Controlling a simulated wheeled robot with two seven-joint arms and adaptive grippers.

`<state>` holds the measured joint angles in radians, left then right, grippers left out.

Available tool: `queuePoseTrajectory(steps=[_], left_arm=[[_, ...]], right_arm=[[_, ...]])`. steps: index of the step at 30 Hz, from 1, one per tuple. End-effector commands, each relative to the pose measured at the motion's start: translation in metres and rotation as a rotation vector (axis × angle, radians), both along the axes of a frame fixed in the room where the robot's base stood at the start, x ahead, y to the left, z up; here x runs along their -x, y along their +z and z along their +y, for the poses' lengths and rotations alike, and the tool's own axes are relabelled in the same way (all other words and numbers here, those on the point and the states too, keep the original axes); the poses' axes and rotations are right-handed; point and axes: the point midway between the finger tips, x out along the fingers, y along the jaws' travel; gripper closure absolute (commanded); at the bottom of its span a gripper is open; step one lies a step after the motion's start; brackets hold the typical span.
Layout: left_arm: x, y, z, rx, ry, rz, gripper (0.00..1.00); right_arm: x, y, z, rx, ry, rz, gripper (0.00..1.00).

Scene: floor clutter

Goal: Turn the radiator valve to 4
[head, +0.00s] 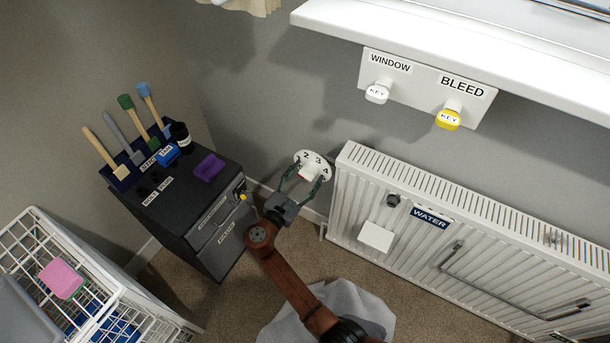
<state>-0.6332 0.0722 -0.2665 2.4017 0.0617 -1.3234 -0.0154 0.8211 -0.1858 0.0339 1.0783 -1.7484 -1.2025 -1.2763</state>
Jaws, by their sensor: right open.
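The radiator valve's white numbered dial (318,159) is at the left end of the white radiator (440,240). The numbers 2, 3 and 4 can be read on it. A small red mark shows near its lower part. My right gripper (302,179) comes up from below with its fingers spread at the dial, one on the left side and one on the right. It is open. I cannot tell whether the fingers touch the valve, and its body is partly hidden. My left gripper is not in view.
A dark cabinet (200,205) with brushes, a purple block and a key in its front stands left of the valve. A white wire basket (120,290) is at lower left. A sill (450,50) overhangs above. A grey cloth (365,305) lies on the carpet below.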

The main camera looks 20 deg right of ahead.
Motion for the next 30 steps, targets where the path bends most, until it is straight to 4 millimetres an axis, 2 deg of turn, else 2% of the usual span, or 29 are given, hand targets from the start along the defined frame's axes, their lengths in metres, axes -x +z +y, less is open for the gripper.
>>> queuePoseTrajectory(steps=[5,23,30], left_arm=[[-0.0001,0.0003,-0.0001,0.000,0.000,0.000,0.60],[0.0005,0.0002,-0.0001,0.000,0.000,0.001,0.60],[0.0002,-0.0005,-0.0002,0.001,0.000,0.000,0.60]], right_arm=[[0.0000,0.0005,0.0000,0.000,0.000,0.000,0.46],[0.0002,-0.0002,0.0003,-0.001,0.001,0.000,0.87],[0.0003,-0.0006,0.0003,-0.012,0.001,-0.014,0.87]])
